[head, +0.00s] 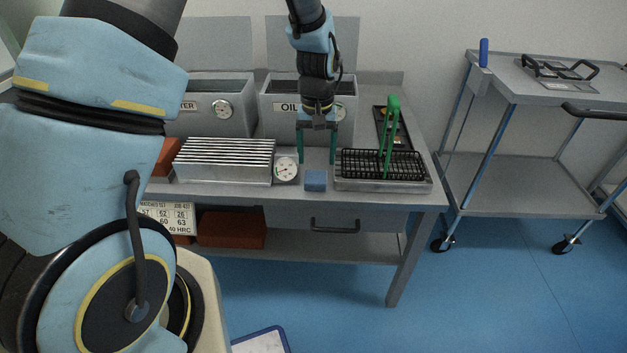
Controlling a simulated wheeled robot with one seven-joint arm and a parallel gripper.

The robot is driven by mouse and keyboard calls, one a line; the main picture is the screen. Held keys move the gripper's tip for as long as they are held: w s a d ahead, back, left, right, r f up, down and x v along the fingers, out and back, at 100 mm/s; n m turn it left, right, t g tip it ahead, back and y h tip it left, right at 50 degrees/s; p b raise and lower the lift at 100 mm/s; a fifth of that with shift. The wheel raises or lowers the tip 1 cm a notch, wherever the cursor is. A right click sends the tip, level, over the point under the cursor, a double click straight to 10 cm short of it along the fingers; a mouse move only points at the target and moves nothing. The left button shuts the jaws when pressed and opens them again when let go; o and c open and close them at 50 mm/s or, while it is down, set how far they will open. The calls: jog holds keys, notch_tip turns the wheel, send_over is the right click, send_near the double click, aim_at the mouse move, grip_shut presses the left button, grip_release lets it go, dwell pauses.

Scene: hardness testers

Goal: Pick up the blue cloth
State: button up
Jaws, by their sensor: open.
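The blue cloth (316,180) is a small folded blue block lying on the front part of the grey workbench (285,193). It sits between a round white dial gauge and a black wire basket. My gripper (317,161) points down just above and behind the cloth. Its two green fingers are spread apart, one on each side, with nothing visible between them. Whether the fingertips are level with the cloth is hard to tell.
The dial gauge (286,169) and finned metal block (224,160) stand left. The OIL tank (281,112) is behind. A wheeled cart (535,170) stands far right; blue floor between is clear.

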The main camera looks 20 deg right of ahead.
aim_at(316, 176)
jog(key=shift+a+f+p, duration=0.1)
jog(key=shift+f+p, duration=0.25)
jog(key=shift+f, duration=2.6)
jog(key=c, duration=1)
